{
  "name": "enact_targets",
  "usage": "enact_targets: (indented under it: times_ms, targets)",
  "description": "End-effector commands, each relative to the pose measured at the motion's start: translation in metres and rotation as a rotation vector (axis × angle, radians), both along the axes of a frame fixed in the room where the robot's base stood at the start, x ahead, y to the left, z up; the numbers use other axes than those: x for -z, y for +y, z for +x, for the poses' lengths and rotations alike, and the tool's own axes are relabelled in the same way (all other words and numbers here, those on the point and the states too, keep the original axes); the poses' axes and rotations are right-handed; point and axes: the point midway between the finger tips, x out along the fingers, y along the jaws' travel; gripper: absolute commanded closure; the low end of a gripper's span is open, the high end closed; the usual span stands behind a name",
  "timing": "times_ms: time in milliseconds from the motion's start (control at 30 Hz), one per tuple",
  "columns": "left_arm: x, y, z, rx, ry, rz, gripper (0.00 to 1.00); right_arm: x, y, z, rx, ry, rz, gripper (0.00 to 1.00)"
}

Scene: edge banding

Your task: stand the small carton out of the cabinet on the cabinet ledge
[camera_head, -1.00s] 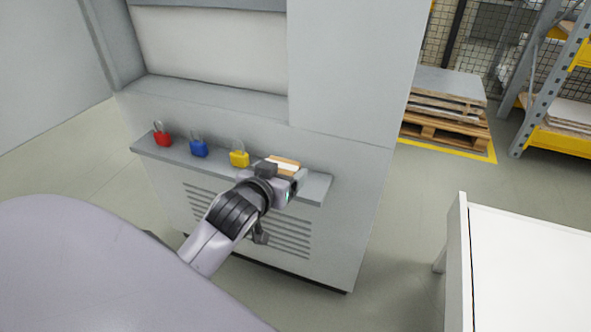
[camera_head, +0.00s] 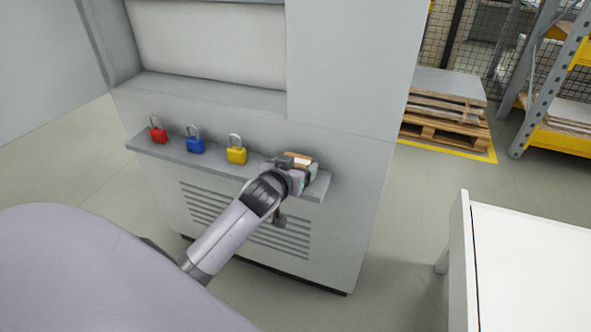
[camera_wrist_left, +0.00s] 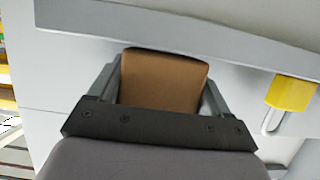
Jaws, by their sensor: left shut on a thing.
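The small carton (camera_head: 299,157) is brown with a pale top and sits at the right part of the cabinet ledge (camera_head: 170,152). My left gripper (camera_head: 300,168) is shut on it, and fingers and wrist hide most of it in the head view. In the left wrist view the carton's brown face (camera_wrist_left: 164,82) fills the space between the two fingers, close to the grey ledge edge (camera_wrist_left: 180,35). I cannot tell whether its base touches the ledge. The cabinet (camera_head: 345,160) is light grey with an open recess (camera_head: 210,45) above the ledge. My right gripper is not in view.
A yellow padlock (camera_head: 236,155), a blue padlock (camera_head: 195,145) and a red padlock (camera_head: 158,135) stand on the ledge left of the carton. A white table (camera_head: 530,260) is at the lower right. A wooden pallet (camera_head: 445,130) and a shelf rack (camera_head: 545,80) are behind.

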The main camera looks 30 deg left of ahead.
Motion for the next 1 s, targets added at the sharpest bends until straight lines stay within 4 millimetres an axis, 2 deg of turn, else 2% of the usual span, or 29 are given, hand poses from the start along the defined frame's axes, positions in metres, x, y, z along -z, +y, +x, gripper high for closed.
enact_targets:
  times_ms: [400, 433, 500, 800, 1000]
  targets:
    - [0.005, 0.001, 0.002, 0.001, -0.004, 0.0, 0.52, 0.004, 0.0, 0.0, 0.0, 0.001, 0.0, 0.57]
    - [0.005, 0.001, 0.002, 0.001, -0.003, 0.0, 0.18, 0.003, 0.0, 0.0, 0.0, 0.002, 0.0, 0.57]
    - [0.005, 0.001, 0.002, 0.0, -0.003, 0.001, 0.0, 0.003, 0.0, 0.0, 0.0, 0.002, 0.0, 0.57]
    - [-0.001, 0.001, 0.002, 0.0, -0.004, 0.002, 0.0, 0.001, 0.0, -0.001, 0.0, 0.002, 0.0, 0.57]
    - [-0.007, -0.005, -0.019, 0.002, -0.003, -0.001, 0.0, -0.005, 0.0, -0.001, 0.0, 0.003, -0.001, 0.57]
